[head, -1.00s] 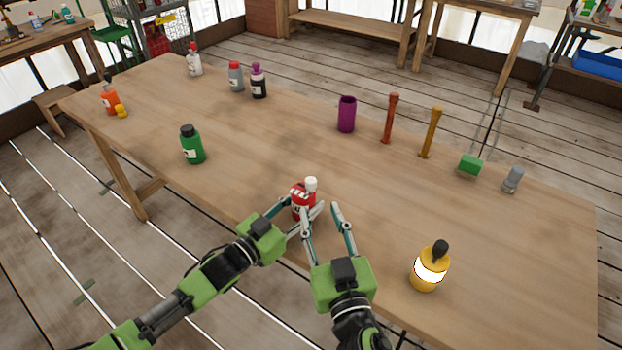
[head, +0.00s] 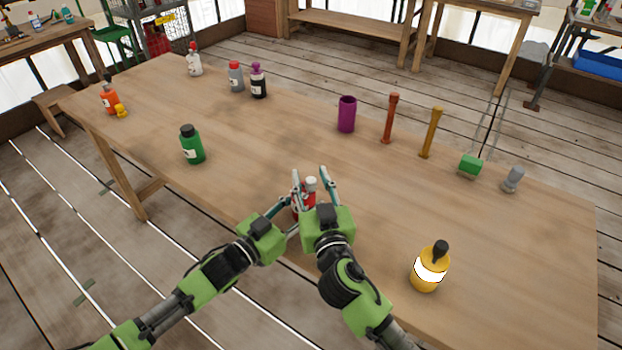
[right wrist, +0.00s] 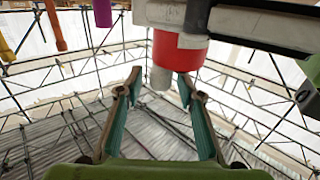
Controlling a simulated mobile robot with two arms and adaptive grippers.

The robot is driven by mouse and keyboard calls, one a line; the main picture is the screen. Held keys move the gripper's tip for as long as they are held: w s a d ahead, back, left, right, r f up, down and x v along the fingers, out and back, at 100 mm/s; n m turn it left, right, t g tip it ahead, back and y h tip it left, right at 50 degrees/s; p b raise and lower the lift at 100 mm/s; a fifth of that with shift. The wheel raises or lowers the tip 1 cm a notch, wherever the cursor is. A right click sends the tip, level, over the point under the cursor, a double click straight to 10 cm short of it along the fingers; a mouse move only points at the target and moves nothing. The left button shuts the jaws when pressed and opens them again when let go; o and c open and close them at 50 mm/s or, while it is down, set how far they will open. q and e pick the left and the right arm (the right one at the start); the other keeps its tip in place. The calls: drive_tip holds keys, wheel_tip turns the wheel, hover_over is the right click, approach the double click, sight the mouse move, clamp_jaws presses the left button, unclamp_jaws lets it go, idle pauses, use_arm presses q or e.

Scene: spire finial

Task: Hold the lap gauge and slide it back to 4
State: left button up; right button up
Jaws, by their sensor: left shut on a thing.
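A red piece with a white top (head: 311,196), apparently the lap gauge, is near the table's front edge. My left gripper (head: 298,206) is shut on it; my right gripper partly hides both in the head view. In the right wrist view its red body (right wrist: 178,54) has a whitish end pointing down, and a dark and white finger of my left gripper lies across it. My right gripper (head: 312,175) is open. In its own wrist view, the red piece shows between and beyond its fingertips (right wrist: 160,85). No scale or number on it is readable.
On the wooden table (head: 240,165), a yellow bottle (head: 430,268) stands at right and a green bottle (head: 192,145) at left. A purple cup (head: 347,114), red post (head: 390,118), yellow post (head: 430,133) and green block (head: 470,166) are toward the far edge.

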clamp_jaws()
drive_tip(key=shift+w+a, duration=0.5)
drive_tip(key=shift+a, duration=0.25)
drive_tip(key=shift+w+a, duration=0.5)
drive_tip(key=shift+a, duration=0.2)
use_arm(q)
drive_tip(key=shift+s+d, duration=0.1)
use_arm(e)
unclamp_jaws()
drive_tip(key=shift+s, duration=0.1)
